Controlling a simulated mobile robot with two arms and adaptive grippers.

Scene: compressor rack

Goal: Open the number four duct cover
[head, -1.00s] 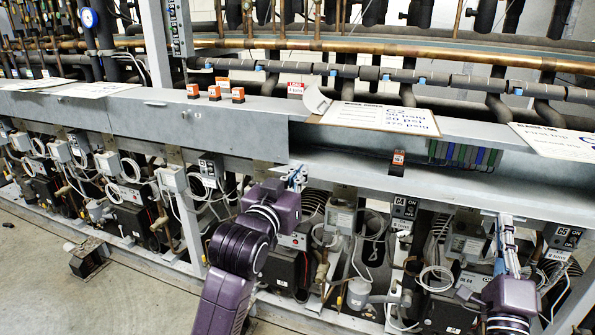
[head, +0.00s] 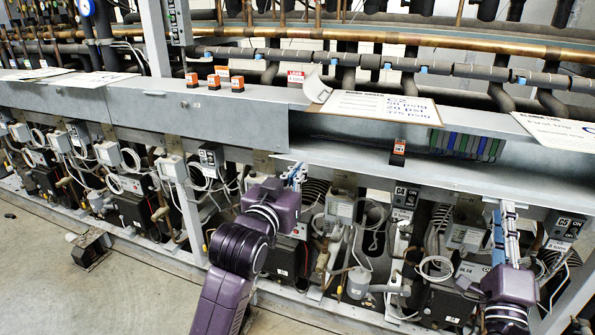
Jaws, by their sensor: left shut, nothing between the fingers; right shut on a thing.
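The grey duct cover (head: 347,157) on the right half of the rack is swung down and outward, like a shelf. Above it the duct (head: 330,122) is open, with coloured cables (head: 465,145) inside. I cannot read a number four on the cover itself. My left gripper (head: 295,175) is shut and empty at the cover's left end, by its front edge. My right gripper (head: 503,214) is shut on the cover's front edge towards the right. Its fingertips are small and hard to make out.
A closed duct section (head: 165,112) continues to the left. Orange-and-white blocks (head: 213,80) and paper signs (head: 382,105) lie on top. Compressors, boxes and looped cables (head: 375,235) crowd below the cover. Open floor (head: 50,270) lies front left.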

